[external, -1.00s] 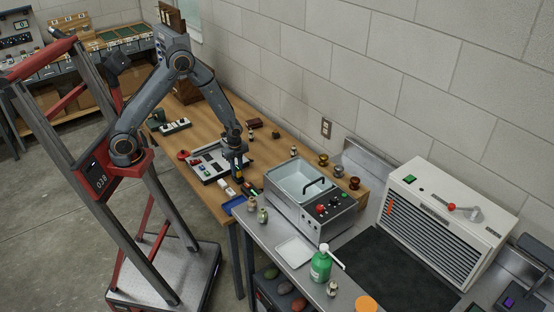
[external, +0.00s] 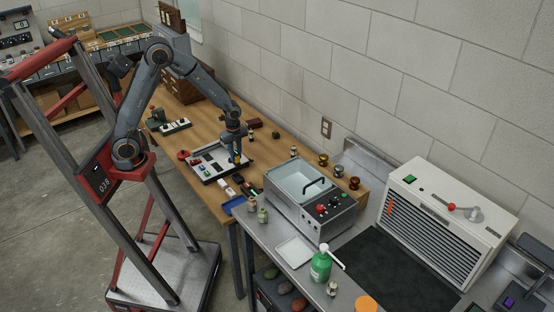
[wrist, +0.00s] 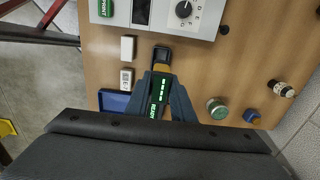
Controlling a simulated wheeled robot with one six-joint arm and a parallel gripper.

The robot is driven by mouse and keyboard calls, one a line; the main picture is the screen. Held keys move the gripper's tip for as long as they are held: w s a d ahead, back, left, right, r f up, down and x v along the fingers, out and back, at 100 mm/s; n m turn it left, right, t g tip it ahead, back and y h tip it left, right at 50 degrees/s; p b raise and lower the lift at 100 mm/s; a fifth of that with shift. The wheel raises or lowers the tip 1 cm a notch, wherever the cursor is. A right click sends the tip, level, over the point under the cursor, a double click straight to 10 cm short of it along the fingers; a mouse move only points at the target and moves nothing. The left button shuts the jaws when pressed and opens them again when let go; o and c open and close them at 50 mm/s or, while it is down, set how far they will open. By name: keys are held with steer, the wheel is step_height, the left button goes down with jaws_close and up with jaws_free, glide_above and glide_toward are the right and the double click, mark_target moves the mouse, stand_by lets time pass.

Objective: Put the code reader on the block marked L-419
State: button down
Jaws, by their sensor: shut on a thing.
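My gripper (wrist: 161,98) is shut on the code reader (wrist: 160,68), a dark tool with a yellow collar and a green lit READY display. In the external view my gripper (external: 236,147) holds the code reader (external: 238,158) above the bench, in front of the instrument panel. Two small white blocks lie on the wood to its left in the wrist view: a plain-looking one (wrist: 128,48) and one with a dark printed label (wrist: 126,78). I cannot read L-419 on either.
A white instrument panel (wrist: 165,14) with a knob lies beyond the reader. A blue tray (wrist: 113,101) is near the blocks. Bare wood lies between.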

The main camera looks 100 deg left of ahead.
steer(key=shift+r, duration=0.25)
steer(key=shift+a, duration=0.1)
steer(key=w+a+r+b, duration=0.15)
steer(key=w+a, duration=0.35)
steer(key=a, duration=0.9)
steer(key=w+a+b, duration=0.2)
steer(key=w+a, duration=0.2)
steer(key=a, duration=1)
steer(key=b, duration=0.2)
glide_above(250, 123)
steer(key=shift+s+a+f, duration=0.1)
steer(key=shift+f, duration=1.9)
steer(key=shift+a+f, duration=0.1)
steer(key=shift+f, duration=1.9)
steer(key=shift+f, duration=0.1)
